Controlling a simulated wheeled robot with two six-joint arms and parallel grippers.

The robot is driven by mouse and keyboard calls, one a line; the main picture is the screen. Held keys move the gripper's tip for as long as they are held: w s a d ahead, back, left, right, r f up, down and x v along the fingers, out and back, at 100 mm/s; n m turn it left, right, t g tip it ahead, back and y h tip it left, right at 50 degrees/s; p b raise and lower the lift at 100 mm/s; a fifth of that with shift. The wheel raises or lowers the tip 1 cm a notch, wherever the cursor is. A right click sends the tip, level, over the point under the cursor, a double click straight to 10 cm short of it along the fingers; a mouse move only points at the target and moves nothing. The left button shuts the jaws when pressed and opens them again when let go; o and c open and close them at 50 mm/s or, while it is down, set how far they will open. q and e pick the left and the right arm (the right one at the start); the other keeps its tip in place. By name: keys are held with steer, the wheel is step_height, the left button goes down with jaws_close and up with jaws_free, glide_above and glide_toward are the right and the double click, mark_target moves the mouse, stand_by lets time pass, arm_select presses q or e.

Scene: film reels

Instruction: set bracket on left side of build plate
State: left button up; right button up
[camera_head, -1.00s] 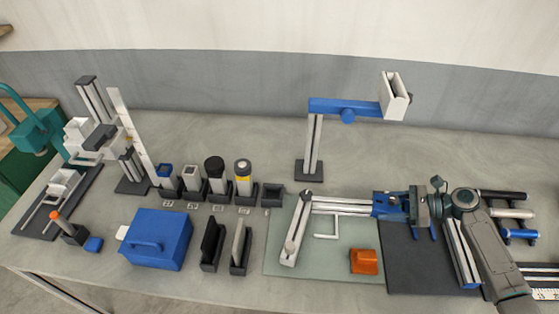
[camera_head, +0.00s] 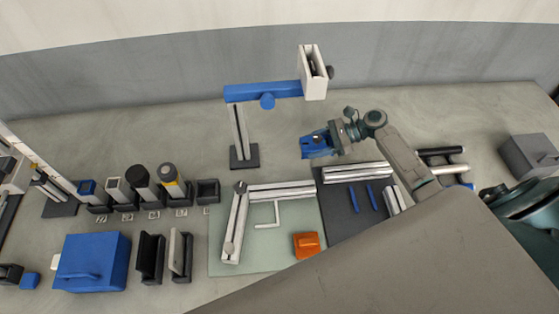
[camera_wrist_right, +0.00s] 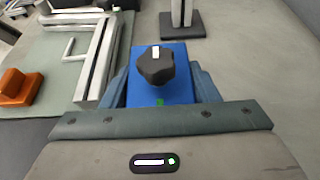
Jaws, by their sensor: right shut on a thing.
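My right gripper (camera_head: 325,142) is shut on a blue block with a black knob (camera_wrist_right: 155,68), which seems to be the bracket. The blue block also shows in the head view (camera_head: 317,146), held up behind the build plate's right side, apart from it. The build plate (camera_head: 285,222) is a pale green-grey sheet. Metal bars form an L on it, one bar (camera_head: 234,228) along its left side and one (camera_head: 282,191) along its back. A thin white L-shaped piece (camera_head: 276,213) and an orange block (camera_head: 306,245) lie on it. My left gripper is out of view.
A dark mat (camera_head: 344,222) right of the plate bears a metal bar (camera_head: 357,172) and two blue strips. A post with a blue arm (camera_head: 262,92) stands behind the plate. A blue box (camera_head: 92,260) and several small holders stand left. My own arm covers the lower right.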

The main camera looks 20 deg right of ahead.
steer(key=b, duration=0.2)
glide_above(283, 166)
steer(key=shift+a, duration=0.25)
steer(key=shift+d+f+b, duration=0.15)
steer(key=shift+f+b, duration=0.6)
steer(key=shift+f, duration=0.05)
steer(key=shift+d+f+b, duration=0.15)
steer(key=shift+f+b, duration=0.3)
steer(key=shift+b, duration=0.05)
step_height(283, 166, down, 5)
steer(key=b, duration=0.5)
steer(key=shift+r, duration=0.15)
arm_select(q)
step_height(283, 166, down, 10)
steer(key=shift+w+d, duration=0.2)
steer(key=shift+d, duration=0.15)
arm_select(e)
steer(key=shift+r, duration=0.1)
steer(key=o, duration=1.2)
